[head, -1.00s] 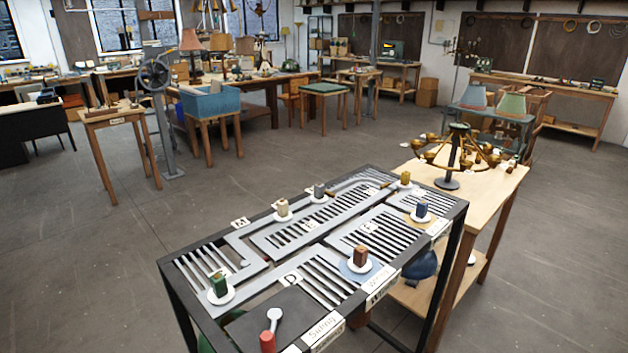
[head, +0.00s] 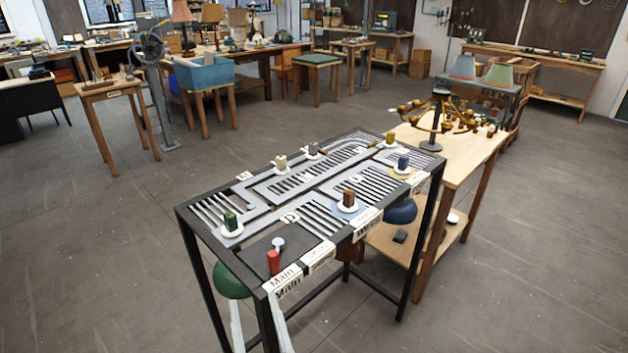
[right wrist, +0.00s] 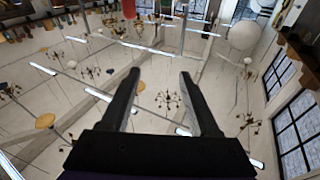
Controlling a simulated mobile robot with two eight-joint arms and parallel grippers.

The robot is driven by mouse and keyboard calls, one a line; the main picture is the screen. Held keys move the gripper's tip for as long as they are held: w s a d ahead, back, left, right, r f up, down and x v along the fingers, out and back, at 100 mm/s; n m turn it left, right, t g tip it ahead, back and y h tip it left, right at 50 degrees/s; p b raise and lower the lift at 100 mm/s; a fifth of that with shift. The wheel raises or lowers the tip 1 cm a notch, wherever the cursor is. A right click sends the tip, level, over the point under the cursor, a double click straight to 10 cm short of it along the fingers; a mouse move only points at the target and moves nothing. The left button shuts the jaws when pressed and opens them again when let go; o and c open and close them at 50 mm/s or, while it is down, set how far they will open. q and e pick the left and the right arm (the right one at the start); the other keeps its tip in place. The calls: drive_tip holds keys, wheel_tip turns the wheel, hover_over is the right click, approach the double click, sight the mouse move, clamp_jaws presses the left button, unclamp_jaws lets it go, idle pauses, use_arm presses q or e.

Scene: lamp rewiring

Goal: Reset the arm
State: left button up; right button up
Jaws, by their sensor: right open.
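My right gripper (right wrist: 160,74) shows in the right wrist view with its two dark fingers apart and nothing between them. It points up toward the ceiling. I cannot make out either gripper in the head view. A dark-framed slotted board table (head: 192,224) stands in front of me. At its near end a lever with a red handle (head: 274,262) and a pale round knob (head: 278,243) sits on a dark panel. A green block (head: 231,220), a brown block (head: 349,198) and several others stand on white discs along the grey tracks.
A wooden table (head: 470,160) with a brass chandelier (head: 437,120) adjoins the board table's far right side. The floor (head: 90,260) on the left is open. Hanging chandeliers (right wrist: 168,98) fill the right wrist view.

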drive_tip(key=d+f+n+g+h+p, duration=0.1)
drive_tip(key=d+f+g+p, duration=0.2)
drive_tip(key=d+f+g, duration=0.7)
drive_tip(key=s+d+f+m+g+h, duration=0.1)
drive_tip(key=s+d+f, duration=0.3)
drive_tip(key=d, duration=0.4)
drive_tip(key=s+d+f+m+g+h, duration=0.2)
drive_tip(key=s+d+f+m+h, duration=0.1)
drive_tip(key=d, duration=0.5)
drive_tip(key=shift+s+d+f+g+h+p, duration=0.35)
drive_tip(key=shift+s+f+h+p, duration=0.2)
drive_tip(key=shift+h, duration=0.25)
